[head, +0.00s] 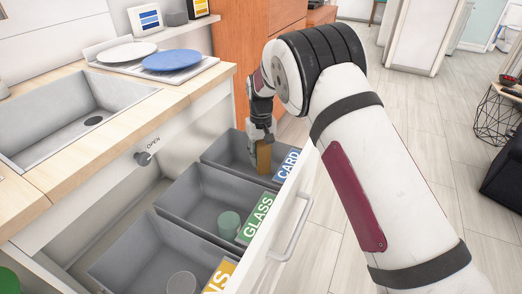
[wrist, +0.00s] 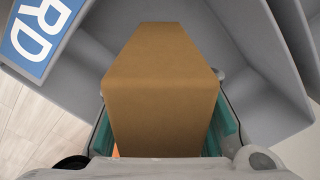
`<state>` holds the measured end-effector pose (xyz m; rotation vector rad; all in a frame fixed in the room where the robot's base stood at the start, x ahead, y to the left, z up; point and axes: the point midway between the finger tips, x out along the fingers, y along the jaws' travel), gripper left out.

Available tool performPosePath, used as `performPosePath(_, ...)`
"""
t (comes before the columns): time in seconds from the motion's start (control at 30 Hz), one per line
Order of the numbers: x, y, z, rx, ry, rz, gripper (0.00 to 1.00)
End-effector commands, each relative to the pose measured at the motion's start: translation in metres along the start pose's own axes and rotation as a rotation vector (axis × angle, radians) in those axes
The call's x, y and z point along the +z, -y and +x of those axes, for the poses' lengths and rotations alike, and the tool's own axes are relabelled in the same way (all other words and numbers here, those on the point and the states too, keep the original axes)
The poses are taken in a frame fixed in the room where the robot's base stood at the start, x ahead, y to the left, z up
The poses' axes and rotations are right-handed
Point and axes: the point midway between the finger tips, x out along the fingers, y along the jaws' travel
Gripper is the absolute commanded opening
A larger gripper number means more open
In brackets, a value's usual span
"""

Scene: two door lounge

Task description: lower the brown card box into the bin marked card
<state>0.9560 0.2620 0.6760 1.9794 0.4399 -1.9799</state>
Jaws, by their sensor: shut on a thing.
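The brown card box (head: 264,157) is held in my gripper (head: 262,138), which points down over the bin marked card (head: 222,148). In the wrist view the brown card box (wrist: 162,85) fills the middle, between the two teal finger pads of my gripper (wrist: 165,140). The blue CARD label (wrist: 40,38) is at the upper left there, and the grey bin walls (wrist: 255,50) surround the box. In the head view the lower part of the box is within the bin's outline. I cannot tell whether it touches the bin floor.
The open drawer also holds the GLASS bin (head: 190,190) with a green cylinder (head: 229,223), and a nearer bin (head: 130,262) with a grey cylinder (head: 181,283). The drawer front has a handle (head: 290,235). A counter with a sink (head: 75,110) and plates (head: 172,60) stands left.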

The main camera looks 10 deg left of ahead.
Motion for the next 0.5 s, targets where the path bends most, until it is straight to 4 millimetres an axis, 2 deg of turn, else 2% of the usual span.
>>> performPosePath(0.03,0.0,0.0,0.008,0.0,0.001,0.0,0.09)
performPosePath(0.5,0.0,0.0,0.059,0.0,0.002,0.0,0.09)
